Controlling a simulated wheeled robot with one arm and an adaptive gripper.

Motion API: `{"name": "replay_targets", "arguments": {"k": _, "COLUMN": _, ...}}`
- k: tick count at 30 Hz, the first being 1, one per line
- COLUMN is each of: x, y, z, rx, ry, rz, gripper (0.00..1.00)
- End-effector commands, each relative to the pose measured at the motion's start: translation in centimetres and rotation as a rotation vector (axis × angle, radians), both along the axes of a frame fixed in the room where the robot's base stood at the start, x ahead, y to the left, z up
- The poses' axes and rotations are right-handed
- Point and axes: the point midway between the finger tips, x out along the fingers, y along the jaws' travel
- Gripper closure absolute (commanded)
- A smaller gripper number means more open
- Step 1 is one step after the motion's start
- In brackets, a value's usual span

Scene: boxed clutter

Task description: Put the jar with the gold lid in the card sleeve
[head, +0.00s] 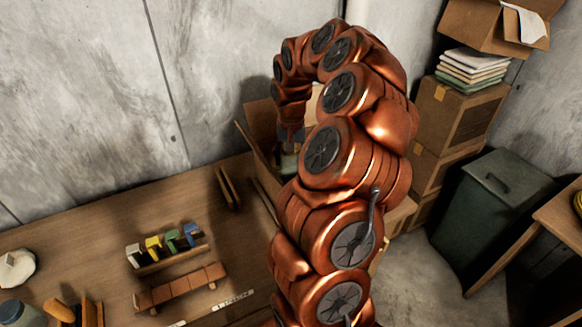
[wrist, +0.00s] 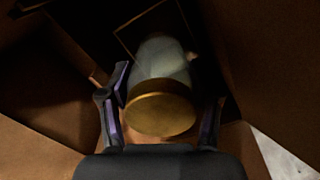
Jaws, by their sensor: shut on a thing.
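The jar with the gold lid (wrist: 160,108) is between the two fingers of my gripper (wrist: 168,76) in the wrist view. The fingers are shut on its sides, with the gold lid towards the camera and the pale glass body pointing away. A dark square opening with a thin lit rim (wrist: 137,19), which looks like the card sleeve, lies just beyond the jar's far end. I cannot tell whether the jar's end is inside it. In the head view my gripper (head: 290,134) reaches down into an open cardboard box; the jar is mostly hidden there.
The cardboard box (head: 258,155) has walls close around my gripper, also in the wrist view (wrist: 45,75). On the table (head: 100,220) stand a rack with several coloured items (head: 165,245) and a brown block row (head: 180,287). A green bin (head: 500,205) stands right.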

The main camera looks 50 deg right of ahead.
Motion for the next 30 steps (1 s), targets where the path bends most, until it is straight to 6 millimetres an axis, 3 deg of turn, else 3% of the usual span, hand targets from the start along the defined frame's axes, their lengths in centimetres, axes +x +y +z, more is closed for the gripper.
{"name": "replay_targets", "arguments": {"k": 12, "x": -0.1, "y": 0.0, "z": -4.1, "rx": 0.002, "ry": 0.001, "rz": -0.001, "gripper": 0.79}}
{"name": "replay_targets", "arguments": {"k": 30, "x": 0.0, "y": 0.0, "z": -5.0, "rx": 0.001, "ry": -0.002, "rz": -0.001, "gripper": 0.79}}
